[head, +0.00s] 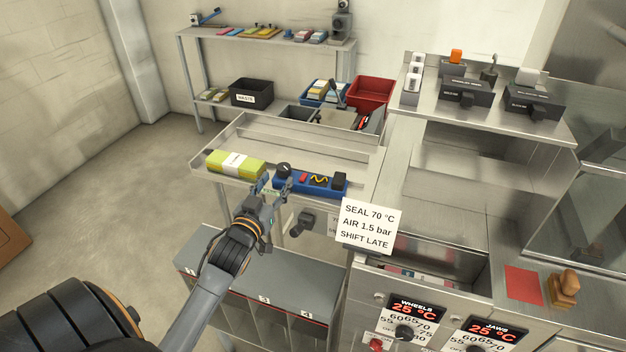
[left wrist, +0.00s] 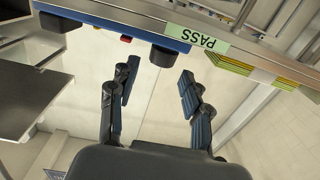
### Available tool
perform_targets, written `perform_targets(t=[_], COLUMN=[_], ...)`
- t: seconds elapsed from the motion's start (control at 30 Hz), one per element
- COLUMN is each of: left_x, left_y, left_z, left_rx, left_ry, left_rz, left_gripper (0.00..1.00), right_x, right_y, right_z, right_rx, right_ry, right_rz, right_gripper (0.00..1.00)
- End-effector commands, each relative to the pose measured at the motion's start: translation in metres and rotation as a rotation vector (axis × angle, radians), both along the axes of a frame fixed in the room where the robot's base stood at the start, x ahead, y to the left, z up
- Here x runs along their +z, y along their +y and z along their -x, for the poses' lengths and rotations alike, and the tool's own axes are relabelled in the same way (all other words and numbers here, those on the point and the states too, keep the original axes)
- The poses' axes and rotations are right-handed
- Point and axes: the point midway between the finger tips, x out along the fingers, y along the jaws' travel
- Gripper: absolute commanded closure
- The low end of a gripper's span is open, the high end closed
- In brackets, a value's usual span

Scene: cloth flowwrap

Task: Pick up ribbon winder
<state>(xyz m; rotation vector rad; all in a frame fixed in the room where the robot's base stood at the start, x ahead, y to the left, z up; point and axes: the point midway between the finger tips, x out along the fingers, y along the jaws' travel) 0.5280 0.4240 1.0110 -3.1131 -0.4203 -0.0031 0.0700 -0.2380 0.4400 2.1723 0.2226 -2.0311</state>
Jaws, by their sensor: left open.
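A blue base with dark blocks, a red part and a yellow wavy strip (head: 318,181) lies on the steel tray; it may be the ribbon winder, but I cannot tell for sure. In the left wrist view the blue base (left wrist: 110,30) is beyond the fingers, at the shelf edge, with a green PASS tag (left wrist: 196,38) beside it. My left gripper (head: 272,186) is at the tray's front edge, close to the left end of the blue base. Its fingers (left wrist: 158,78) are apart with nothing between them. My right gripper is out of view.
A yellow-green pack (head: 235,163) lies left of the blue base on the tray (head: 240,135). A white sign (head: 368,225) stands to the right. Behind are a red bin (head: 372,90) and a black waste bin (head: 251,92). A grey compartment unit (head: 262,270) is below.

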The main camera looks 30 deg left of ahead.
Motion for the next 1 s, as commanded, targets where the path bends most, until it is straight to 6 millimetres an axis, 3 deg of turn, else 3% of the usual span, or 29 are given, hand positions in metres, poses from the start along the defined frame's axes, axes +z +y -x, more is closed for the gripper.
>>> perform_targets(t=[0.13, 0.4, 0.6, 0.87, 0.9, 1.0], left_x=[0.001, 0.000, -0.003, -0.004, -0.004, -0.004], left_y=[0.004, 0.013, 0.020, 0.020, 0.020, 0.020], left_z=[-0.014, -0.039, -0.061, -0.064, -0.064, -0.064], left_rx=[0.001, 0.001, 0.000, -0.001, -0.001, -0.001], left_ry=[0.000, 0.001, 0.002, 0.002, 0.002, 0.002], left_rz=[-0.001, 0.000, 0.000, 0.000, 0.000, 0.000], left_gripper=[0.52, 0.52, 0.52, 0.52, 0.54, 0.74], right_x=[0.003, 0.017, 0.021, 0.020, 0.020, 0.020], right_y=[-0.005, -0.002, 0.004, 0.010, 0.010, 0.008], right_z=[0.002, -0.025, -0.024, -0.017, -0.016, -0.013], right_rx=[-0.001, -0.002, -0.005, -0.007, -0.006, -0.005], right_ry=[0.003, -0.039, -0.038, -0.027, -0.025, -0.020], right_rz=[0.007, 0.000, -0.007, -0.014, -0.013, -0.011], right_gripper=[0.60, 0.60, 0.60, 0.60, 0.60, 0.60])
